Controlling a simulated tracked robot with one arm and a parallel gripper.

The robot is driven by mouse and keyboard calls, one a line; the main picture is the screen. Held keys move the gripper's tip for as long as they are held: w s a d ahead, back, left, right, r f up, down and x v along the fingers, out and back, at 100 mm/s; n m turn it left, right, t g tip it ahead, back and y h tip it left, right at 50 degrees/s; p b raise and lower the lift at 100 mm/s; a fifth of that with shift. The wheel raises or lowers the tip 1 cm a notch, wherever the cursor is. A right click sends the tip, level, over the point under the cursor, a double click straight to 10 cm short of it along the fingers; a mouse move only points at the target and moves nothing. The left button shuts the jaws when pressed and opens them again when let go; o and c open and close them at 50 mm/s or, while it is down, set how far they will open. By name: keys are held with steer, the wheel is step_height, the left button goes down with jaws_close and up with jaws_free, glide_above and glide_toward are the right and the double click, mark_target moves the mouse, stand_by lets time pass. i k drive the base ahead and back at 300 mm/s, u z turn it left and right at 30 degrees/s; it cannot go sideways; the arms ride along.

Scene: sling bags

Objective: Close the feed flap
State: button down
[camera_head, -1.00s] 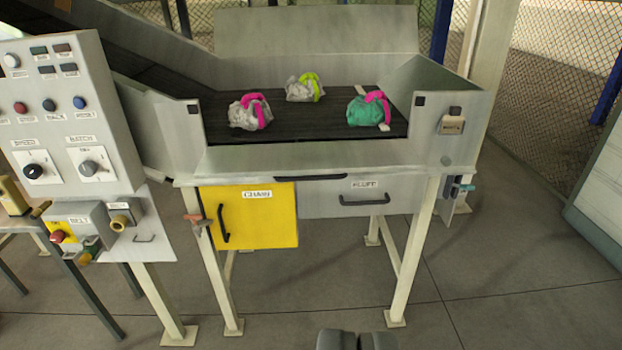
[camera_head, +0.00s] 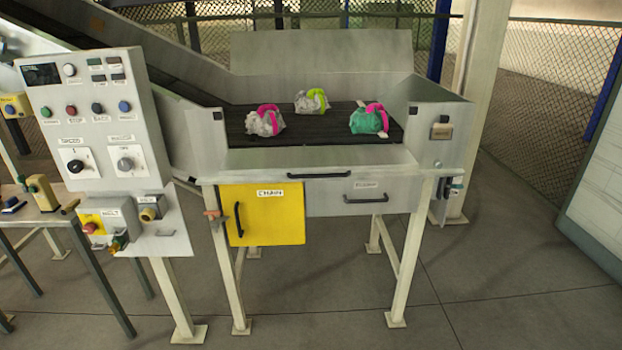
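A grey feed hopper (camera_head: 290,160) stands on pale legs in the middle. A wide grey panel (camera_head: 320,52) stands upright at its back edge, leaving the top open; no label marks it as the feed flap. A dark handle (camera_head: 319,175) runs along the hopper's front edge. Three bundled bags lie on the dark bed inside: a grey and pink one (camera_head: 264,122), a grey and lime one (camera_head: 311,101) and a teal and pink one (camera_head: 368,120). My gripper is out of view.
Below the hopper are a yellow door (camera_head: 264,222) marked CHAIN and a grey panel (camera_head: 340,204) with a handle. A control box (camera_head: 88,125) stands at left, a pale post (camera_head: 474,110) behind right. Floor in front is clear.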

mark_target(288, 159)
steer(key=u, duration=0.15)
steer(key=i, duration=1.35)
steer(key=z, duration=0.45)
